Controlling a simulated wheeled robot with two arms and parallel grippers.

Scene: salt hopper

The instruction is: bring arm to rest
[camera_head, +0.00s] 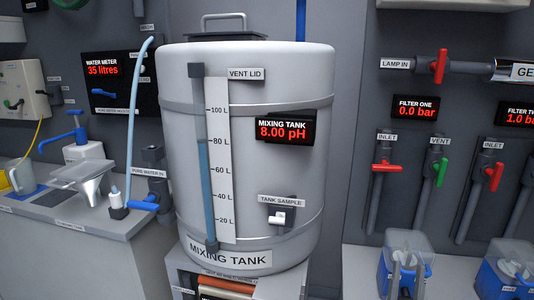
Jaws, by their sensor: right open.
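Most of my right arm is out of the picture. My left gripper and left arm do not show.
The large grey tank stands in the middle, with its tank sample tap (278,217) facing me. A counter (75,235) with a funnel (90,185) is at left. Red (388,167) and green valve handles (440,170) stick out of the right wall. Another blue container (500,283) stands at lower right.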

